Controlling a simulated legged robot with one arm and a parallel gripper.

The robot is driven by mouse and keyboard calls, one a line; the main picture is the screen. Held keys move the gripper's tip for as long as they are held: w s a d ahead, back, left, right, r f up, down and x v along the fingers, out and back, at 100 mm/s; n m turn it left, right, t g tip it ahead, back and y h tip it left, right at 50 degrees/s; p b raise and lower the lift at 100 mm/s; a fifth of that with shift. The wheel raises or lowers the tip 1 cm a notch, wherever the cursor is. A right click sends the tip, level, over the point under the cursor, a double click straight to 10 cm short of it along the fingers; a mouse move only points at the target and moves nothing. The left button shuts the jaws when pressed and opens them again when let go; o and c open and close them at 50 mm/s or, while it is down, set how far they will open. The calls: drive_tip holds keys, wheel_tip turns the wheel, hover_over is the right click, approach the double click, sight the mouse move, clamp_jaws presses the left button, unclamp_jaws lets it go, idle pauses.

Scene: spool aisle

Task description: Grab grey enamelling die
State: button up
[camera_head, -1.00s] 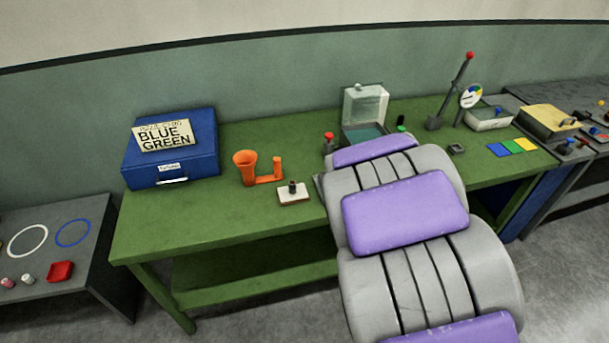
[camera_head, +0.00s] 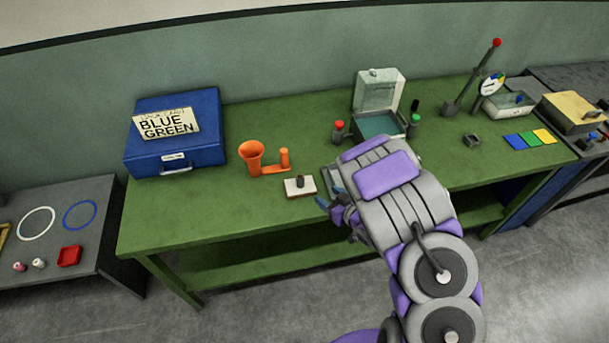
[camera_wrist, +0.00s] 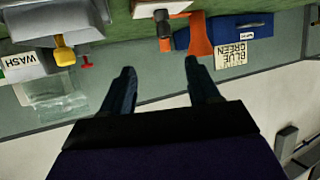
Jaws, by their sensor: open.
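A small grey block with a dark opening (camera_head: 472,140) sits on the right part of the green bench, left of the coloured squares; it may be the enamelling die, but I cannot be sure. A white block (camera_head: 299,187) with a dark grey post on top stands near the bench's front edge; it also shows at the top of the wrist view (camera_wrist: 150,9). My gripper (camera_head: 334,214) is at the bench's front edge, just right of the white block and far left of the grey block. Its two fingers (camera_wrist: 160,75) are apart with nothing between them.
An orange funnel stand (camera_head: 252,157) and a blue case (camera_head: 176,135) stand to the left. A clear-lidded box (camera_head: 380,92), red-topped bottle (camera_head: 339,131) and green-topped bottle (camera_head: 414,125) stand behind my arm. A red-knobbed lever (camera_head: 471,80) rises behind the grey block.

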sight(302, 180)
drive_tip(key=b+x, duration=0.1)
drive_tip(key=x, duration=1.1)
drive_tip(key=shift+b, duration=0.3)
drive_tip(key=x, duration=0.2)
drive_tip(key=b+x, duration=0.1)
drive_tip(key=x, duration=0.1)
drive_tip(key=shift+s+a+f, duration=0.1)
drive_tip(key=shift+s+a, duration=0.15)
drive_tip(key=shift+a, duration=0.15)
drive_tip(key=shift+w+a+f, duration=0.15)
drive_tip(key=shift+w+a, duration=0.15)
drive_tip(key=shift+w, duration=0.05)
drive_tip(key=c, duration=1.1)
drive_tip(key=shift+o, duration=0.2)
